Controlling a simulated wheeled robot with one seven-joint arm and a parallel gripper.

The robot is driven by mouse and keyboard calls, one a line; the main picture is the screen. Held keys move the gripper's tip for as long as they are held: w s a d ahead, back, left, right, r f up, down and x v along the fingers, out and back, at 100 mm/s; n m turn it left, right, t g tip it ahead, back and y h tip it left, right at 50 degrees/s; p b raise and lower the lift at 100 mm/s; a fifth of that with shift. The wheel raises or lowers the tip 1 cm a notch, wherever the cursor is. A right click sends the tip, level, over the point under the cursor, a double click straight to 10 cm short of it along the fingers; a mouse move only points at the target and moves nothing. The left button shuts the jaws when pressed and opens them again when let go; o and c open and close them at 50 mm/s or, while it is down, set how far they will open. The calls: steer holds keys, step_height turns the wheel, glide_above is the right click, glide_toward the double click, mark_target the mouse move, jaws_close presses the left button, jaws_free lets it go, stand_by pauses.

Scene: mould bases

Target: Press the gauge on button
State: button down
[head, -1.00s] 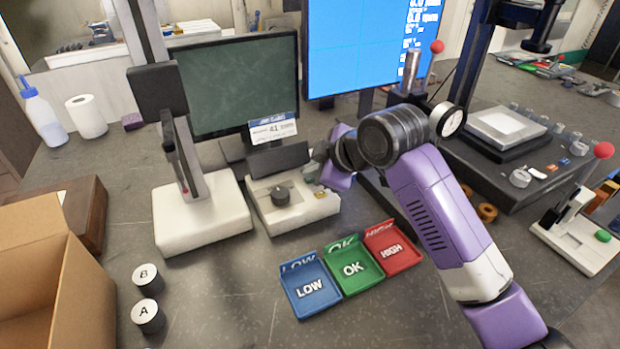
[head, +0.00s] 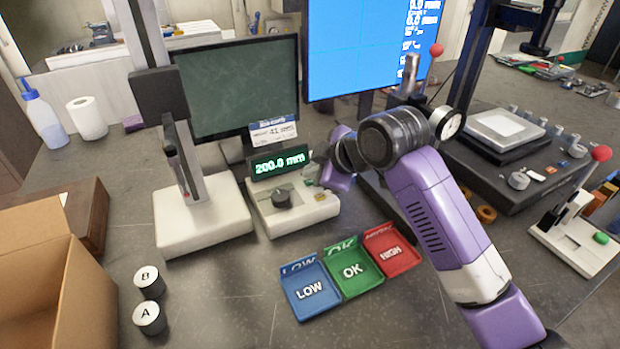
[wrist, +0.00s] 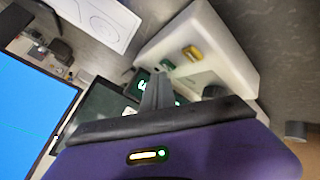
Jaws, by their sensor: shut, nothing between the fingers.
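The gauge (head: 308,212) is a white box with a dark knob and a raised display (head: 280,163), which is lit and reads 200.0 mm in green. My gripper (head: 317,163) is at the box's right rear side, shut and empty. In the wrist view the narrow shut fingers (wrist: 157,88) point at the white box (wrist: 225,50). A green button (wrist: 167,65) lies just beyond the fingertips, and a yellow button (wrist: 192,53) is to its right. I cannot tell whether the fingertips touch the green button.
A white-based measuring stand (head: 200,218) is left of the gauge. Blue (head: 311,297), green (head: 354,284) and red (head: 393,260) trays lie in front. Cylinders A (head: 149,318) and B (head: 149,282) and a cardboard box (head: 85,300) are at left. A dark monitor (head: 238,85) stands behind.

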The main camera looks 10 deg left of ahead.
steer(key=shift+r, duration=0.35)
step_height(320, 180, up, 6)
steer(key=p, duration=0.5)
steer(key=shift+f, duration=0.1)
stand_by(0.4)
